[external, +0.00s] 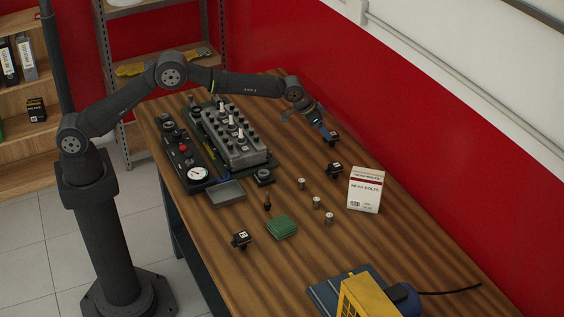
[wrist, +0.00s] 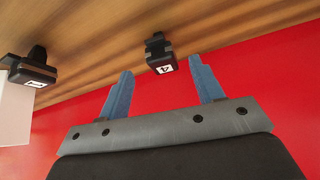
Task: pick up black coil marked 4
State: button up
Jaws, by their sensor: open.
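The black coil marked 4 (wrist: 165,64) stands on the wooden table, its white label facing the wrist camera. It lies just beyond and between the tips of my gripper (wrist: 160,66) in the wrist view. My gripper's two blue fingers are apart with nothing held between them. In the external view my gripper (external: 324,130) is low over the far side of the table, right by a black coil (external: 334,138) that appears to be the same one. I cannot tell the exact gap between the fingers and the coil.
A second black coil (wrist: 36,74) stands to the left in the wrist view, beside a white box. In the external view, other coils (external: 335,169) (external: 241,239), the head bolts box (external: 365,190), small metal cylinders (external: 317,202) and the engine block (external: 235,140) occupy the table. The red wall (external: 400,130) is close behind.

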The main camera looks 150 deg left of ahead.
jog(key=shift+x, duration=2.6)
jog(key=shift+a+r, duration=0.1)
jog(key=shift+a, duration=0.05)
jog(key=c, duration=1.2)
jog(key=shift+r, duration=0.1)
